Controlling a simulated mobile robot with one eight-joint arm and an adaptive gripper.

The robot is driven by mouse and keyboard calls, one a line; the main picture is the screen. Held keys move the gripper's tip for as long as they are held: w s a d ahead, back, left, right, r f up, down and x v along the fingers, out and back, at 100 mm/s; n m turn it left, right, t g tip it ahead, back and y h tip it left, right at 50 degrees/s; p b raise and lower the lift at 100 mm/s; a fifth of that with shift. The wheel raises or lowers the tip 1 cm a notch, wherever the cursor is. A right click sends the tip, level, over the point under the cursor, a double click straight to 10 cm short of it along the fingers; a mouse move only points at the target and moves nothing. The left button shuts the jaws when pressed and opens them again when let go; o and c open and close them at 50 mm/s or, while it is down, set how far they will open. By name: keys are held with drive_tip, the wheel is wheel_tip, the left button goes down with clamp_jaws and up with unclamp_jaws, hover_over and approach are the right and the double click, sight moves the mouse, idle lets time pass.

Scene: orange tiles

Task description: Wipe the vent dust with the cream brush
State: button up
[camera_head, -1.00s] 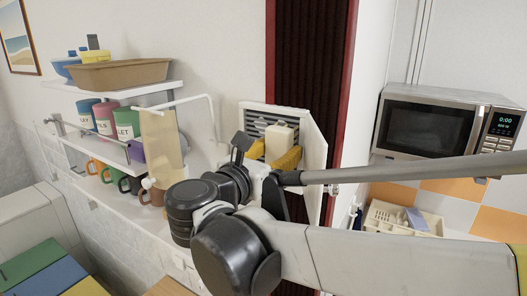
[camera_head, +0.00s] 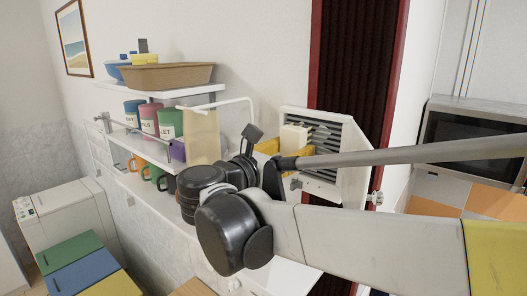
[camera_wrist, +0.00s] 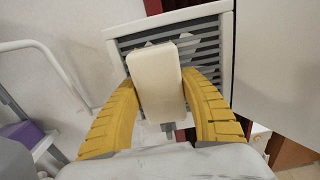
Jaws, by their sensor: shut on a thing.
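The cream brush (camera_wrist: 155,80) is between the yellow fingers of my gripper (camera_wrist: 158,84), which is shut on it. In the head view the brush (camera_head: 295,137) is in front of the left part of the vent, and my gripper (camera_head: 284,146) is partly hidden by my arm. The vent (camera_head: 354,160) is a white-framed panel with dark slats on the wall. In the wrist view the vent (camera_wrist: 222,88) lies behind the brush, with pale dust patches (camera_wrist: 186,38) on its upper slats. I cannot tell whether the bristles touch the slats.
Wall shelves (camera_head: 212,92) with mugs, canisters and a brown tray (camera_head: 165,77) stand left of the vent. A white rail (camera_head: 222,101) projects close to my gripper. A dark red-framed panel (camera_head: 357,60) is behind the vent, and a microwave (camera_head: 480,135) is at right.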

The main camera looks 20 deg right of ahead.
drive_tip(key=shift+w+a, duration=0.8)
drive_tip(key=shift+w, duration=0.25)
drive_tip(key=shift+s+d, duration=0.1)
drive_tip(key=shift+d, duration=0.05)
drive_tip(key=v, duration=0.4)
drive_tip(key=shift+a, duration=0.55)
drive_tip(key=shift+c, duration=0.5)
drive_tip(key=shift+s+a, duration=0.4)
